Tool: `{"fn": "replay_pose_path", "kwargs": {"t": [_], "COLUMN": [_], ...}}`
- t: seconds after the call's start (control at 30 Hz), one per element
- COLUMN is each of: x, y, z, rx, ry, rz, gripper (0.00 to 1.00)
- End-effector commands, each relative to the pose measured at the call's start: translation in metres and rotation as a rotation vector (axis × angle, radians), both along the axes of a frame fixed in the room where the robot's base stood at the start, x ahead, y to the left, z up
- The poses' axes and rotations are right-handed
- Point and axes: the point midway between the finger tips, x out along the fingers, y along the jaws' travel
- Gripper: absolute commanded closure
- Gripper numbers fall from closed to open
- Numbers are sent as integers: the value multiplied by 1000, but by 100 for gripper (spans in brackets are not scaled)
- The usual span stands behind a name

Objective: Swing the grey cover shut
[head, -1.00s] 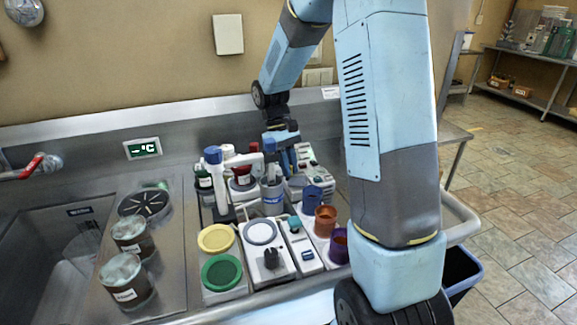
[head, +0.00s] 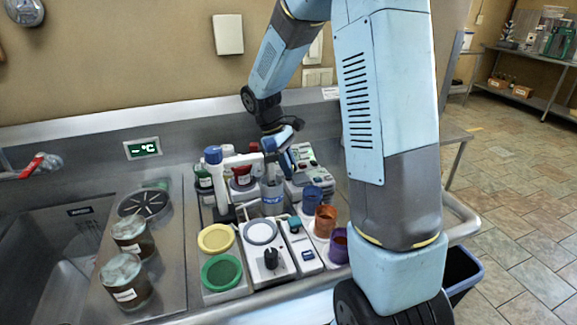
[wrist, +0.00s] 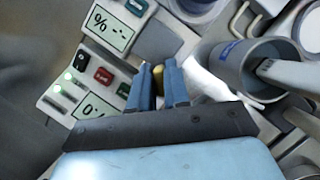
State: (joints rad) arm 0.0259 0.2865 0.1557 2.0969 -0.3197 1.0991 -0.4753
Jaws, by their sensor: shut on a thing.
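My gripper (head: 284,164) is at the back of the sink-side equipment, pointing down beside the control boxes. In the wrist view its two blue fingers (wrist: 158,76) are close together, with a small brass-coloured knob (wrist: 158,72) between them.
A grey cup with a blue label (head: 273,198) stands close by; it also shows in the wrist view (wrist: 240,62). A white pump stand (head: 215,180) is to its left. Blue, copper and purple cups (head: 325,220) stand to the front right. Control boxes (head: 303,157) lie behind.

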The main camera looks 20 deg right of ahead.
Motion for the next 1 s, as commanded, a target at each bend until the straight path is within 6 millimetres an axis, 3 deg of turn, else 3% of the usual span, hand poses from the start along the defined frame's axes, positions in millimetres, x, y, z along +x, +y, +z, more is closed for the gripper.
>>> {"fn": "replay_pose_path", "kwargs": {"t": [0.27,0.3,0.5,0.77,1.0], "x": [2,2,1,1,9], "y": [1,1,1,1,9], "z": [1,1,1,2,28], "rx": [2,2,1,0,1], "ry": [-6,-6,-3,-1,-5], "rz": [3,3,2,0,1], "gripper": [100,80,63,63,63]}}
